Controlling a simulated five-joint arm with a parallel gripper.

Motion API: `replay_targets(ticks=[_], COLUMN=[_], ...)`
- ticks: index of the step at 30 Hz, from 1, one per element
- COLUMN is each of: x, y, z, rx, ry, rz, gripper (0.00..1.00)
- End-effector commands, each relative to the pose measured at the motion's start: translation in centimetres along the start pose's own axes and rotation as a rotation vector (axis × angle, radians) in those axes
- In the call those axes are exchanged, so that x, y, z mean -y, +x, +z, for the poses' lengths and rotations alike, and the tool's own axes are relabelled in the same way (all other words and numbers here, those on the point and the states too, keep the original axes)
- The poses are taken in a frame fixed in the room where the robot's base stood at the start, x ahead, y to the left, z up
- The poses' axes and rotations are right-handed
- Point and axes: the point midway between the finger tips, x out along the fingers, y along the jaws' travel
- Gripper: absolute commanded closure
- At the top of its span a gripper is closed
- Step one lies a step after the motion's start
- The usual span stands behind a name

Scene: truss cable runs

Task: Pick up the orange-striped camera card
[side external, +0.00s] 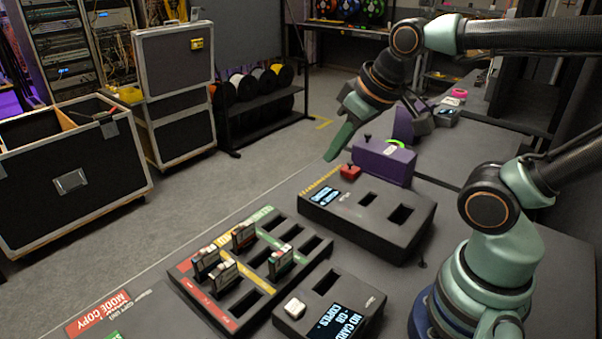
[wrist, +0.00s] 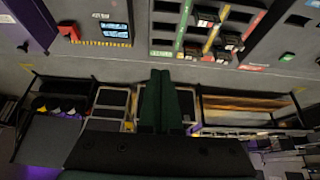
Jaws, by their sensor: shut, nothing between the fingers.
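Several dark camera cards stand upright in the slots of a card tray (side external: 228,326) with red, yellow and green strips. One card (side external: 281,262) has a green mark and another card (side external: 243,235) a reddish one. Two more, a left card (side external: 205,262) and a front card (side external: 223,275), stand close together. I cannot tell which is orange-striped. My gripper (side external: 329,157) is shut and empty, high above the bench and beyond the tray, apart from the cards. The wrist view shows its closed fingers (wrist: 160,73) and the tray (wrist: 162,53) upside down near the top.
A dark box with a screen (side external: 408,235) stands right of the tray. A copy unit (side external: 316,272) with a lit "NO CARD" screen stands in front. Flight cases (side external: 65,185) stand on the floor.

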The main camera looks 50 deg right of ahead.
Motion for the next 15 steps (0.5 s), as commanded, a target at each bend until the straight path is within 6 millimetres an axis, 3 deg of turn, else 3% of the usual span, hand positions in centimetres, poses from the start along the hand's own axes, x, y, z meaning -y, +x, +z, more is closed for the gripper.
replay_targets(ticks=[1, 5, 15], x=[0.0, 0.0, 0.05], y=[0.0, 0.0, 0.01], z=[0.0, 0.0, -0.11], rx=[0.0, 0.0, 0.003], ry=[0.0, 0.0, -0.01], rz=[0.0, 0.0, -0.001], gripper=[0.96, 0.46, 0.45])
